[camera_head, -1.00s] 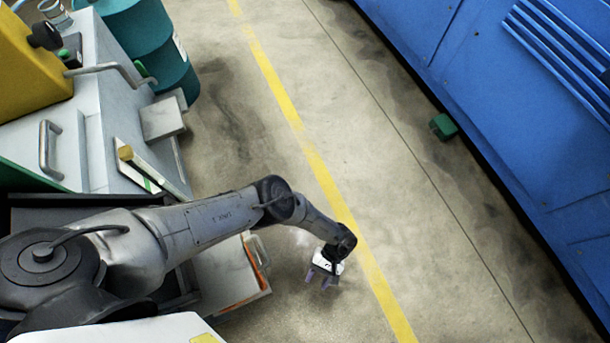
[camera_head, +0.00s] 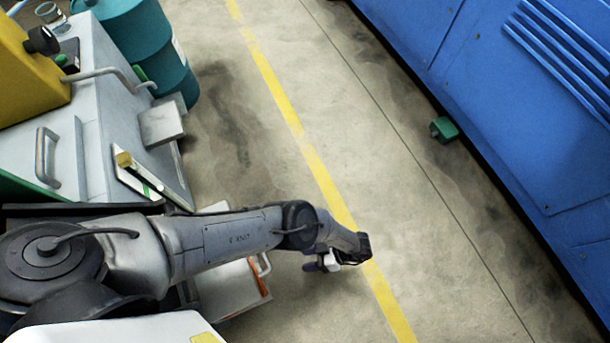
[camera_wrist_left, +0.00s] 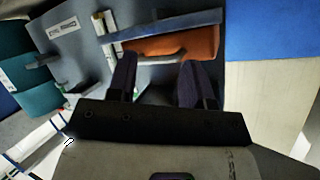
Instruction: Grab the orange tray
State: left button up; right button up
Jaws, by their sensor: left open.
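The orange tray (camera_wrist_left: 185,44) shows in the left wrist view as an orange surface just beyond my fingertips, inside a grey drawer-like compartment. A blue-grey bar crosses in front of its upper edge. In the head view only a thin orange strip (camera_head: 259,278) shows, at the right end of the grey compartment; my arm hides the rest. My left gripper (camera_wrist_left: 158,76) is open and empty, its two dark fingers pointing toward the tray and apart from it. In the head view the left gripper (camera_head: 310,266) is right of the compartment, fingers pointing left. My right gripper is not in view.
A grey machine cabinet (camera_head: 95,130) with handles stands at left, with a teal drum (camera_head: 150,50) behind it. A large blue machine (camera_head: 500,100) lines the right, with a small green block (camera_head: 443,129) beside it. The floor (camera_head: 370,170) between is clear.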

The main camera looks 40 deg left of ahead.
pick_arm(q)
jog(key=r+n+y, duration=0.1)
jog(key=n, duration=0.6)
jog(key=a+r+n+y, duration=0.1)
jog(key=n, duration=0.7)
jog(key=w+a+r+n+g+y, duration=0.1)
jog(key=r+n, duration=0.1)
jog(key=n, duration=0.5)
jog(key=shift+a, duration=0.25)
jog(key=shift+b+x, duration=0.35)
jog(key=shift+x, duration=6.6)
jog(key=shift+w+a+r, duration=0.1)
jog(key=shift+w, duration=0.1)
